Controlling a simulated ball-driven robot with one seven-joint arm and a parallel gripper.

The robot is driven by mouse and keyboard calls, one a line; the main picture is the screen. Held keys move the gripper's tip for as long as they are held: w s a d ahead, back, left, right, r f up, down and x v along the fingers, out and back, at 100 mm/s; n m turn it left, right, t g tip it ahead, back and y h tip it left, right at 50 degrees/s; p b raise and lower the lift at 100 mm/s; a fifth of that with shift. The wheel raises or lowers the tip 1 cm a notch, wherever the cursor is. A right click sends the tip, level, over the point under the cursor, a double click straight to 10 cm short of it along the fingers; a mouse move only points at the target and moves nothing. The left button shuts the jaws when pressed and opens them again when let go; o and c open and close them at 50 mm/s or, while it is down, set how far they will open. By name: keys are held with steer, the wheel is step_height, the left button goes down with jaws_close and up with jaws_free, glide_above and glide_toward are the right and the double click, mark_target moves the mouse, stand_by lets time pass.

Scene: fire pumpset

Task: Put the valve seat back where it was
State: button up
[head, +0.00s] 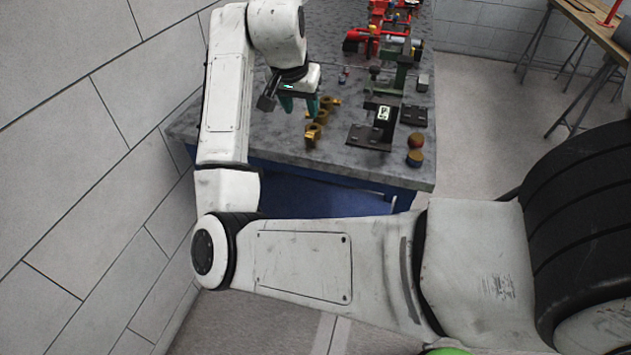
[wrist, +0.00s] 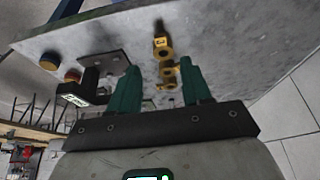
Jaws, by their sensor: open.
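My gripper (head: 299,104) is open with dark green fingers, pointing down above the left part of the grey workbench (head: 250,131). Several brass-coloured fittings stand or lie in a row just right of it, among them a nearer one (head: 313,134) and a farther one (head: 327,102). In the wrist view, brass fittings (wrist: 162,46) (wrist: 167,73) show between and beyond the open fingers (wrist: 159,68). Nothing is visibly held. I cannot tell which brass piece is the valve seat, and the fingers partly hide that area in the head view.
A dark plate with a black block (head: 369,137) stands right of the brass parts. Two round caps (head: 415,141) (head: 415,158) are near the bench's right edge. A green stand (head: 399,75) and red pump parts (head: 376,38) fill the back. The bench's front left is bare.

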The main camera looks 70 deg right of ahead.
steer(key=s+a+f+n+t, duration=0.1)
steer(key=s+a+f+n, duration=0.1)
steer(key=a+f+n, duration=0.55)
steer(key=s+a+f+n+t, duration=0.1)
steer(key=s+a+f+n, duration=0.2)
steer(key=f, duration=0.7)
steer(key=s+a+f+n+y, duration=0.1)
steer(key=s+a+f+n, duration=0.1)
steer(key=a, duration=0.4)
steer(key=s+a+f+n+g+y, duration=0.1)
steer(key=s+a+f+n+y, duration=0.1)
steer(key=s+a+f, duration=0.3)
steer(key=s+a+f+n+y, duration=0.1)
steer(key=s+a+f+n, duration=0.1)
steer(key=a, duration=0.5)
steer(key=shift+s+a+f, duration=0.2)
steer(key=shift+s+f, duration=0.45)
steer(key=shift+s, duration=0.35)
steer(key=shift+c, duration=0.5)
